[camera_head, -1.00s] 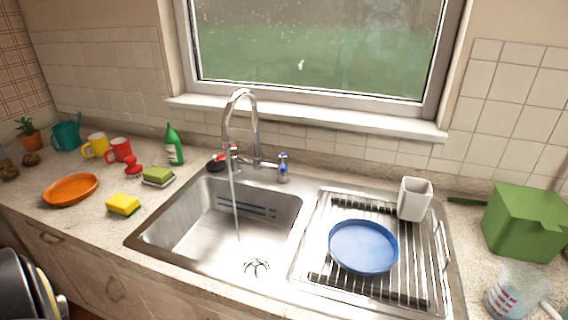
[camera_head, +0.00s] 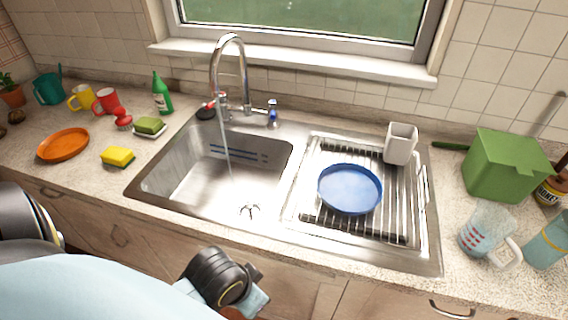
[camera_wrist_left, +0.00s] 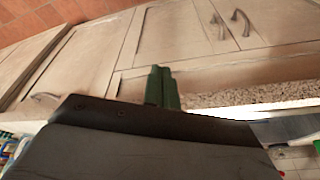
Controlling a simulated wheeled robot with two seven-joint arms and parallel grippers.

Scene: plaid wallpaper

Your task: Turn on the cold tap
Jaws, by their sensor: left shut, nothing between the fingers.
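The cold tap handle (camera_head: 272,113), marked blue, stands upright to the right of the tall curved chrome faucet (camera_head: 229,62). The hot tap handle (camera_head: 209,105), marked red, sticks out to the left. A stream of water (camera_head: 225,150) falls from the spout into the steel sink (camera_head: 175,190). My left gripper (camera_wrist_left: 163,88) shows only in the left wrist view, as green fingers closed together and empty, in front of the wooden cabinets. It is apart from the tap. My right gripper is not seen.
A drying rack (camera_head: 405,215) holding a blue plate (camera_head: 350,189) and a white cup (camera_head: 400,144) lies right of the sink. A green box (camera_head: 505,165) and a measuring jug (camera_head: 484,231) stand further right. A sponge (camera_head: 117,156) and a green bottle (camera_head: 161,95) are left.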

